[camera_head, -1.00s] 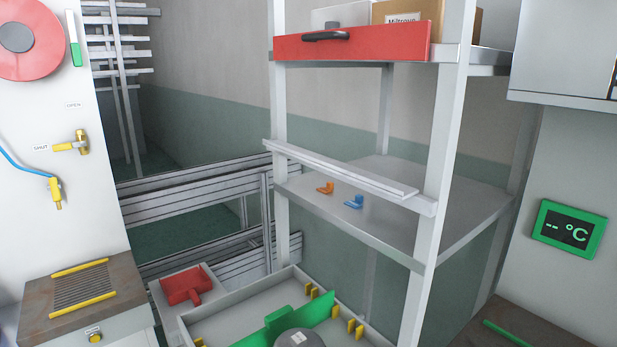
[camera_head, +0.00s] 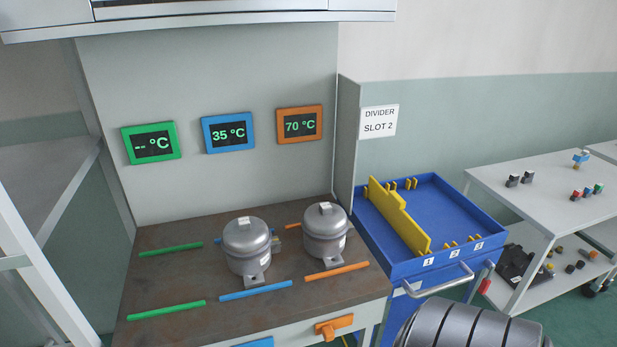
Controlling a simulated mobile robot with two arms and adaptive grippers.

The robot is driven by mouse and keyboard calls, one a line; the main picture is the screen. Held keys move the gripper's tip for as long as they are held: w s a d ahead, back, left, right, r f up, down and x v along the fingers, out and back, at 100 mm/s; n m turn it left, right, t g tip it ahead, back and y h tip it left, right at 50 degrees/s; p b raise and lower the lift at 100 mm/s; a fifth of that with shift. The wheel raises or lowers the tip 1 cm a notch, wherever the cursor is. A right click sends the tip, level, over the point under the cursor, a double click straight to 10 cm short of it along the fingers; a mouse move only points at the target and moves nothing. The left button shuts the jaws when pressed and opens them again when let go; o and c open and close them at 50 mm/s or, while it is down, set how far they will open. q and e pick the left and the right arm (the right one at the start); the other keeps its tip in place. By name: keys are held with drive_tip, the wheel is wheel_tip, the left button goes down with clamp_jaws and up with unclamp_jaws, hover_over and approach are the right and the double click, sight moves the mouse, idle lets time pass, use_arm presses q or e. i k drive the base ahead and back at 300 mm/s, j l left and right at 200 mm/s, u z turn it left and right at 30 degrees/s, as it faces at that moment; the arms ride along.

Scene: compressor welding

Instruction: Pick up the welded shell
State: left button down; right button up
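Two grey metal compressor shells stand upright on the brown bench top (camera_head: 190,280) in the head view. One shell (camera_head: 247,250) stands at the blue strips, left of the other. The other shell (camera_head: 326,232) stands at the orange strips. Each has a pale label on top. I cannot tell from their surfaces which one is welded. The green-marked place at the left of the bench is empty. Neither of my grippers is in view.
Wall displays read "--" on green (camera_head: 151,143), 35 °C on blue (camera_head: 228,132) and 70 °C on orange (camera_head: 299,124). A blue tray cart (camera_head: 455,200) with a yellow divider (camera_head: 400,217) stands right of the bench. A white shelf cart (camera_head: 540,200) is farther right.

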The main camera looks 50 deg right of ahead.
sight(248, 244)
drive_tip(key=k+z, duration=0.15)
drive_tip(key=z, duration=1)
drive_tip(key=i+l, duration=0.15)
drive_tip(key=l, duration=0.25)
drive_tip(key=i+l+u, duration=0.1)
drive_tip(key=l, duration=0.25)
